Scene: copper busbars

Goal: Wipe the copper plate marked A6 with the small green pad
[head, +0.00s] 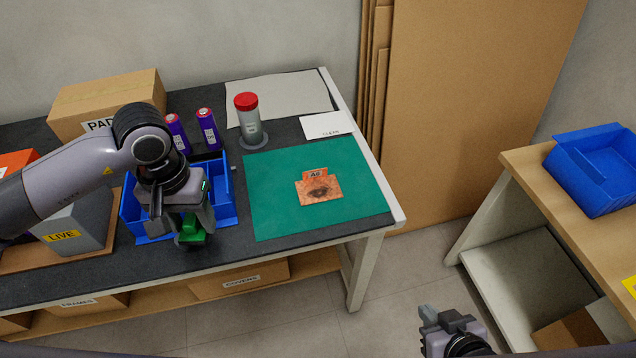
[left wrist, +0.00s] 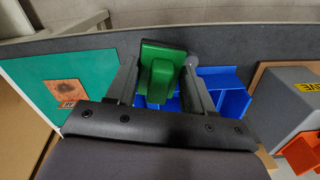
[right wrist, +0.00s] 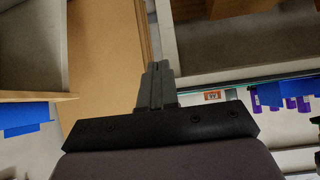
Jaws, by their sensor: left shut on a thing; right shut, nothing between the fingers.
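The copper plate marked A6 (head: 335,189) lies flat on the green mat (head: 278,222) on the table. It has a dark smudge in its middle, and it also shows in the left wrist view (left wrist: 72,88). My left gripper (head: 190,232) is shut on the small green pad (left wrist: 162,72) and holds it at the front of the blue bin, left of the mat. The pad's lower part also shows in the head view (head: 193,238). My right gripper (head: 428,312) is shut and empty, out over the floor right of the table; its closed fingers show in the right wrist view (right wrist: 156,85).
The blue bin (head: 228,205) stands left of the mat. A red-capped jar (head: 247,118), two purple cylinders (head: 207,130) and a white card (head: 325,124) stand or lie behind. A grey LIVE box (head: 85,225) is at left. The mat around the plate is clear.

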